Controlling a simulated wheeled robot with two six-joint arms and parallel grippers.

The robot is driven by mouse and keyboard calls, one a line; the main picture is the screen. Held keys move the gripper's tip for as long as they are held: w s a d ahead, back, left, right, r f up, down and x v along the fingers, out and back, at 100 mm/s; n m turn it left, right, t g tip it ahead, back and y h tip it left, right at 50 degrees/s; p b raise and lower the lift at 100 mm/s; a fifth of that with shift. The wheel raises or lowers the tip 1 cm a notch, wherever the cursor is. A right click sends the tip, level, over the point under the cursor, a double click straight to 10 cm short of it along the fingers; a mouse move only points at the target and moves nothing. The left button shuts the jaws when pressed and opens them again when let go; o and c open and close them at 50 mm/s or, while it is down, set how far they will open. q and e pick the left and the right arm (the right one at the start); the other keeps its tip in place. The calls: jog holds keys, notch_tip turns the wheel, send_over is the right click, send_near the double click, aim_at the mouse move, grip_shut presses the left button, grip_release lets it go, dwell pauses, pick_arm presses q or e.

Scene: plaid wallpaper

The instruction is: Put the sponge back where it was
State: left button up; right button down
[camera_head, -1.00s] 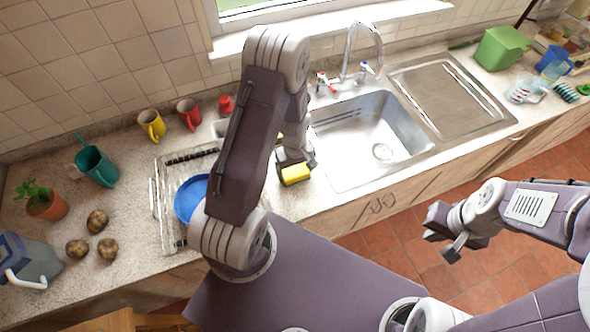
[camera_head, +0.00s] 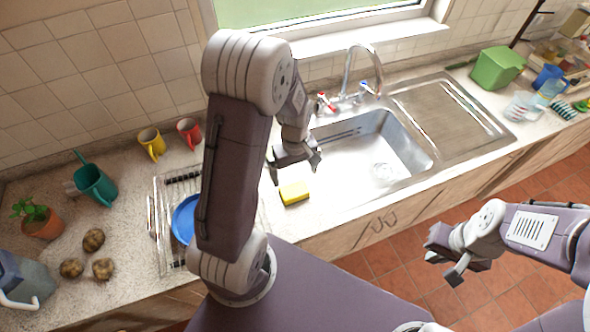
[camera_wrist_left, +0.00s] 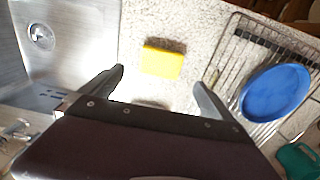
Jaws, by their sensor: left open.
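The yellow sponge (camera_head: 294,192) lies on the speckled counter, between the dish rack and the sink's near left corner. My left gripper (camera_head: 296,165) is open and empty, above and a little behind the sponge. In the left wrist view the sponge (camera_wrist_left: 163,62) lies on the counter beyond the two spread fingertips (camera_wrist_left: 158,78), apart from them. My right gripper (camera_head: 447,262) hangs over the floor at the right, away from the counter, its jaws apart and nothing between them.
The steel sink (camera_head: 375,150) with its tap (camera_head: 362,62) is right of the sponge. A wire dish rack (camera_head: 165,215) holding a blue plate (camera_head: 185,218) is to its left, partly behind my arm. Mugs, potatoes and a plant stand further left.

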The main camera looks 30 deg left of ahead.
pick_arm(q)
jog(key=shift+r, duration=0.9)
